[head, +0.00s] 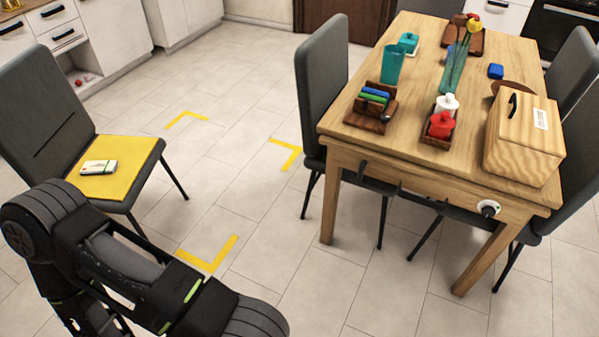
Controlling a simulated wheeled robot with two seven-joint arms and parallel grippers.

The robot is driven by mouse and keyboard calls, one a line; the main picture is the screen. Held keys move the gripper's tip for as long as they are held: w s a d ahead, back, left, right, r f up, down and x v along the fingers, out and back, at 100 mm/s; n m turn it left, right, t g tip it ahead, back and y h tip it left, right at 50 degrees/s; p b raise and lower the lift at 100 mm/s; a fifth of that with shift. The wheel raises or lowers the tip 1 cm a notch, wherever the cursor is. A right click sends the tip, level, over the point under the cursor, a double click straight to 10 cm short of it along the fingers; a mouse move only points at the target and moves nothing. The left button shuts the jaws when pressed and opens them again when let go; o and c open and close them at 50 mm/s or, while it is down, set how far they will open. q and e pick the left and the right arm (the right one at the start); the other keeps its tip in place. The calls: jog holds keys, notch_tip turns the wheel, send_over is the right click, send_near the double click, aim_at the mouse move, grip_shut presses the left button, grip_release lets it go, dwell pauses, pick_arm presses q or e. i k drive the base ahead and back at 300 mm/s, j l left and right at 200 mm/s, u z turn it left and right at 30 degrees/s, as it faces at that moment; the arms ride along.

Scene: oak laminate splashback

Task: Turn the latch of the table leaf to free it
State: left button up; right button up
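The wooden table (345,148) stands at the right of the head view. A round white and black knob (488,208), which looks like the latch, sits on the table's near apron, at the right end below the top. The way the latch is turned is too small to tell. A separate leaf cannot be made out for sure. My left arm comes in at the lower left, well apart from the table, and its gripper is out of the picture. My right gripper is not in view.
A wooden bread box (525,137) stands on the table's near right corner, above the latch. Grey chairs (321,75) surround the table. Another chair (45,100) with a yellow seat (125,150) stands left. Tiled floor with yellow corner marks (208,255) is free between.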

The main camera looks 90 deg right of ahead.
aim_at(363, 163)
jog(key=z, duration=3.4)
